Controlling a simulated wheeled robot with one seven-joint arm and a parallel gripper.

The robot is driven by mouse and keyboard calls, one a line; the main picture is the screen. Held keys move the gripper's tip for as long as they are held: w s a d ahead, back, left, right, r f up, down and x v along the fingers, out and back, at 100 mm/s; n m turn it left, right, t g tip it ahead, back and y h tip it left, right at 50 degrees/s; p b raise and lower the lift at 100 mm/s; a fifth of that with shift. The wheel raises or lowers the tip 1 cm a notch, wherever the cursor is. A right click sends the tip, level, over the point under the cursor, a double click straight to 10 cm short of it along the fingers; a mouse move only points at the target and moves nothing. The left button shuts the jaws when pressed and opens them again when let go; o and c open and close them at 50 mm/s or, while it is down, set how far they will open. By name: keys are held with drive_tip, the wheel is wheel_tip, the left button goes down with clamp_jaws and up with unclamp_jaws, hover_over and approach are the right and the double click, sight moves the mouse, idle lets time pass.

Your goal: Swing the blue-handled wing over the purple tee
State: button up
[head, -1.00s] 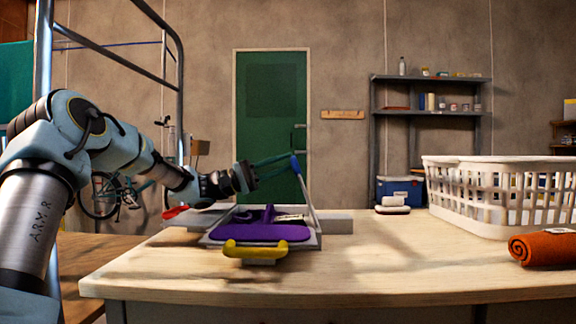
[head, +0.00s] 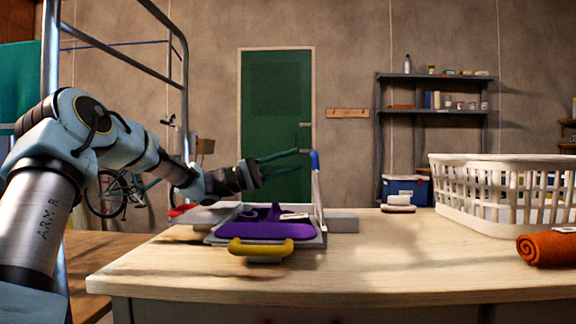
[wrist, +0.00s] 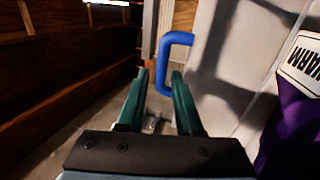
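The blue handle (head: 315,160) tops a pale wing (head: 318,198) that stands nearly upright at the right side of the folding board (head: 308,241). The purple tee (head: 262,230) lies on the board, left of the wing. My gripper (head: 298,168) points right at the blue handle, with its fingers apart and nothing clamped. In the wrist view, the blue handle (wrist: 161,68) shows at and beyond the gap between the open fingertips (wrist: 160,72); I cannot tell if they touch it. The tee's purple edge (wrist: 294,135) and a white label (wrist: 302,60) show at right.
A yellow handle (head: 260,248) is at the board's front, and a red one (head: 182,210) at its left. A white laundry basket (head: 480,190) and rolled orange towel (head: 548,248) stand at right.

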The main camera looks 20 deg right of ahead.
wheel_tip(320, 180, up, 9)
drive_tip(key=p, duration=0.1)
drive_tip(key=shift+s+a, duration=0.1)
idle(0.6)
